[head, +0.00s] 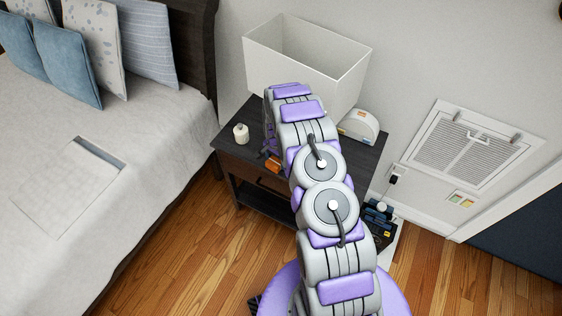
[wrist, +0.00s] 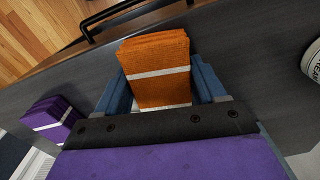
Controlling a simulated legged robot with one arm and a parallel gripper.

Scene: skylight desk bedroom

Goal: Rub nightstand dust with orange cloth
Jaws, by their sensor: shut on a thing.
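An orange folded cloth (wrist: 155,65) with a white band is between the blue fingers of my gripper (wrist: 166,78) in the wrist view. My gripper is shut on it. In the head view a small part of the orange cloth (head: 273,164) shows near the front edge of the dark nightstand (head: 373,155), left of my arm. The nightstand's grey-looking top (wrist: 250,50) lies beneath the cloth in the wrist view; I cannot tell whether they touch. I cannot make out dust. My arm hides much of the top.
A folded purple cloth (wrist: 52,118) lies left of my gripper. A white jar (head: 241,133) stands on the nightstand's left side. A white-shaded lamp (head: 305,65) and a white rounded device (head: 360,126) are at the back. The bed (head: 100,210) is close on the left.

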